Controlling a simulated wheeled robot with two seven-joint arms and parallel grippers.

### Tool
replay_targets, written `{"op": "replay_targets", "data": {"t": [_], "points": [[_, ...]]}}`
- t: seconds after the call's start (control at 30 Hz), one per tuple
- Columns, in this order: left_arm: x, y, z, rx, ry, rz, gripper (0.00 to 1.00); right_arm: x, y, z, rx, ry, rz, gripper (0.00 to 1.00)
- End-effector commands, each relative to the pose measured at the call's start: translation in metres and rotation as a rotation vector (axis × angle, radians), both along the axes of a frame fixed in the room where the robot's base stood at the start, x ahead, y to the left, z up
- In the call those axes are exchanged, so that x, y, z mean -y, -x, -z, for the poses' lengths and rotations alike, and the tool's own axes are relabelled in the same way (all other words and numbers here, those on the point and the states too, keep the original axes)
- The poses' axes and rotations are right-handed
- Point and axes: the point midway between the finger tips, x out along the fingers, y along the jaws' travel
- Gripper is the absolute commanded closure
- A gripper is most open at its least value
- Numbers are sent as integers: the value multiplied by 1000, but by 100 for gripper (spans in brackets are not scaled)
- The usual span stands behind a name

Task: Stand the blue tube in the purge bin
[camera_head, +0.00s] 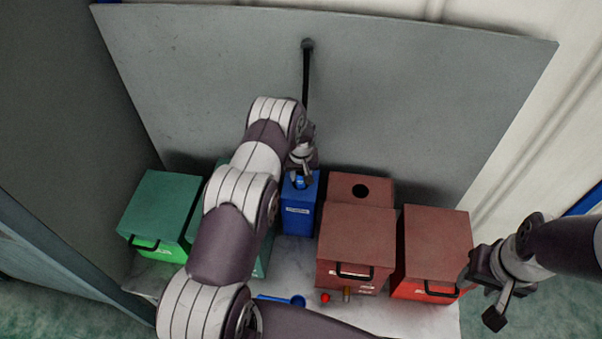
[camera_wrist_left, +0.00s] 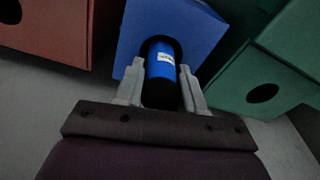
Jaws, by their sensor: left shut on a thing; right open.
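The blue tube (camera_wrist_left: 161,66), with a pale label and a dark near end, is between the fingers of my left gripper (camera_wrist_left: 162,92). In the head view my left gripper (camera_head: 301,168) is above the blue bin (camera_head: 298,212), and a bit of the tube (camera_head: 300,182) shows below it. In the left wrist view the tube's far end is at the dark round hole in the top of the blue bin (camera_wrist_left: 200,28); how deep it sits is hidden. The bin's label is too small to read. My right gripper (camera_head: 482,296) is open and empty at the right.
Green boxes (camera_head: 160,205) stand left of the blue bin, red-brown boxes (camera_head: 357,238) (camera_head: 436,245) to its right. A grey panel (camera_head: 420,95) rises behind. A blue handled item (camera_head: 297,300), a red piece (camera_head: 325,297) and a brass piece (camera_head: 347,293) lie in front on the pale surface.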

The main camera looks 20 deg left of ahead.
Motion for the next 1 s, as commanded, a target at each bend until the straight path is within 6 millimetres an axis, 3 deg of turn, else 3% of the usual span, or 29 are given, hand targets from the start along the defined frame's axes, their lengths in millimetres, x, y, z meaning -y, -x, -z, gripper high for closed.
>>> {"op": "replay_targets", "data": {"t": [0.03, 0.07, 0.1, 0.13, 0.43, 0.53, 1.0], "points": [[0, 0, 0, 1, 0, 0, 99, 0, 0, 0, 0, 0, 0, 57], [0, 0, 0, 1, 0, 0, 51, 0, 0, 0, 0, 0, 0, 57], [0, 0, 0, 1, 0, 0, 38, 0, 0, 0, 0, 0, 0, 57], [0, 0, 0, 0, 0, 0, 31, 0, 0, 0, 0, 0, 0, 57], [0, 0, -1, 0, 0, 0, 31, 0, 0, 1, 0, 0, 0, 57], [0, 0, -9, 1, 0, 0, 31, 0, 0, 4, 0, 0, 0, 57], [6, 11, -105, 2, -1, 1, 31, 0, 0, 31, 0, 0, 0, 57]]}}
